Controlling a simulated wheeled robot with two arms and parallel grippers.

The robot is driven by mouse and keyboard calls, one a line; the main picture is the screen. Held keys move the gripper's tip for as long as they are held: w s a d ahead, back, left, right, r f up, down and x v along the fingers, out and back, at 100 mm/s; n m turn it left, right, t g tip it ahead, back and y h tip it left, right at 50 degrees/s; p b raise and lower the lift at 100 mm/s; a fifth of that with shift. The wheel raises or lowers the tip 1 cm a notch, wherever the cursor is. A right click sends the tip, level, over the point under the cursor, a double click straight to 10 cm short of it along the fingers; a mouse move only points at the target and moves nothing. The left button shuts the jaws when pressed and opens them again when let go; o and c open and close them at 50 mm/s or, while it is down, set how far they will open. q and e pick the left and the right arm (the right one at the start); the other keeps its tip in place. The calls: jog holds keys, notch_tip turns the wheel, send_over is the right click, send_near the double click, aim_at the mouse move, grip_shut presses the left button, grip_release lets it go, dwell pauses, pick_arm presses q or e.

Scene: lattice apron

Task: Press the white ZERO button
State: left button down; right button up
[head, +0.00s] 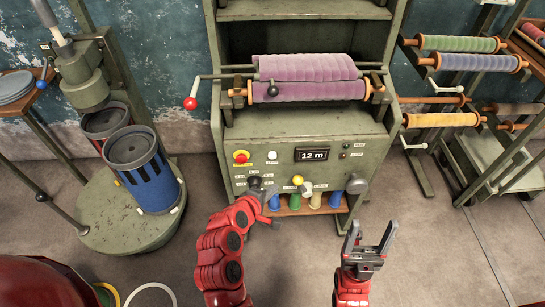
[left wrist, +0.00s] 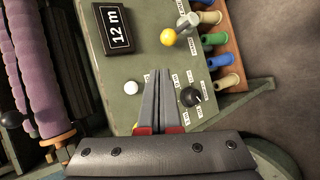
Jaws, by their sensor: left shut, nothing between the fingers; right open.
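The white button (head: 272,155) is on the green front panel of the machine, left of the "12 m" display (head: 312,155). In the left wrist view the white button (left wrist: 131,87) is clear of the fingers, just left of their tips. Its label is too small to read. My left gripper (head: 270,194) is shut and empty, in front of the panel and below the button in the head view. Its closed fingers also show in the left wrist view (left wrist: 158,76). No contact with the button is visible. My right gripper (head: 370,238) is open and empty, low in front of the machine.
A red button (head: 241,157) sits left of the white one. A black rotary knob (left wrist: 189,97) and a yellow-balled lever (left wrist: 168,36) are close to the left fingers. A purple roll (head: 305,91) lies above the panel. A blue bin (head: 148,180) stands at left.

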aim_at(272, 155)
pick_arm(q)
jog(key=shift+w, duration=0.1)
jog(key=w+a+b, duration=0.1)
jog(key=w+b, duration=0.2)
jog(key=w, duration=0.5)
jog(key=shift+w+a+b, duration=0.2)
jog(key=shift+w+b, duration=0.1)
jog(key=shift+b, duration=0.05)
jog(key=shift+w, duration=0.15)
dwell(1.7)
jog(key=shift+w, duration=0.25)
jog(key=shift+w+a, duration=0.1)
jog(key=shift+w, duration=0.35)
dwell(0.6)
jog(key=shift+s, duration=0.1)
jog(key=shift+s+p, duration=0.55)
jog(key=shift+s, duration=0.25)
